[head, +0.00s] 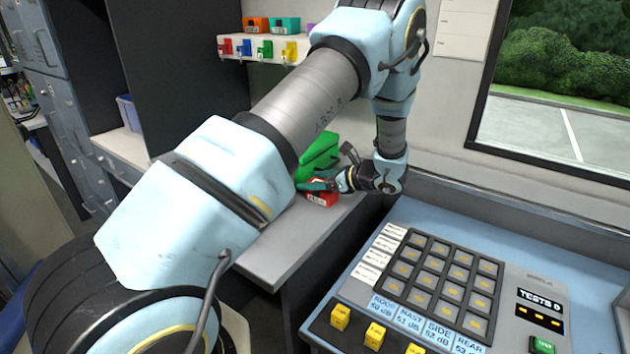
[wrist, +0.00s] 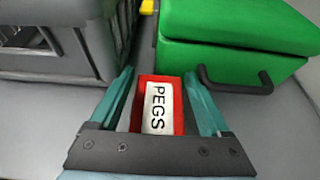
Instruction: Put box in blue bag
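A small red box (wrist: 178,88) with a white label reading PEGS lies on the grey counter in the wrist view. It also shows low beside the green case in the head view (head: 322,199). My gripper (wrist: 160,80) has its teal fingers on either side of the box, with narrow gaps between fingers and box. In the head view my gripper (head: 318,184) is low over the counter at the box. I cannot make out a blue bag for certain. A blue container (head: 129,113) stands on the left shelf.
A green case (wrist: 235,45) with a dark handle stands right behind the box. A dark grey crate (wrist: 55,50) is at left. The counter (head: 290,245) is clear in front. A blue button console (head: 420,215) is at right. Several small coloured boxes sit on a wall shelf (head: 250,40).

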